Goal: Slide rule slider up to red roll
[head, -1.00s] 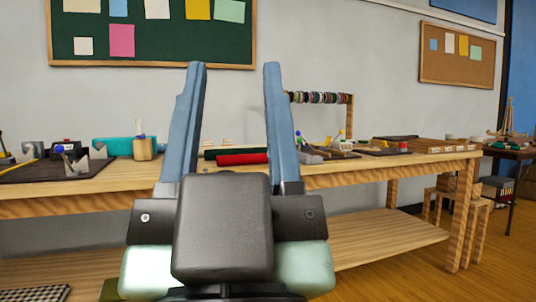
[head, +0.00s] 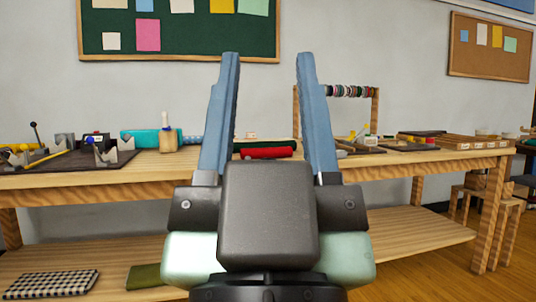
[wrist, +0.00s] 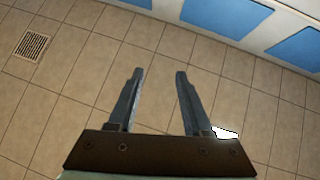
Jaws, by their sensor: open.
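A red roll (head: 266,153) lies on the wooden workbench (head: 370,168), seen between my gripper's fingers in the head view, with a dark green roll (head: 264,144) just behind it. My gripper (head: 272,58) is open and empty, raised in front of the bench and apart from it. The wrist view shows the open fingers (wrist: 158,72) with only tiled floor and blue panels beyond them. I cannot make out a rule slider for certain; part of the bench top is hidden behind my fingers.
On the bench's left are a dark mat (head: 75,162) with metal blocks, a teal roll (head: 140,138) and a wooden block (head: 168,140). A ribbon rack (head: 376,108) and wooden trays (head: 470,142) stand to the right. The lower shelf (head: 420,228) holds folded cloths (head: 52,284) at left.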

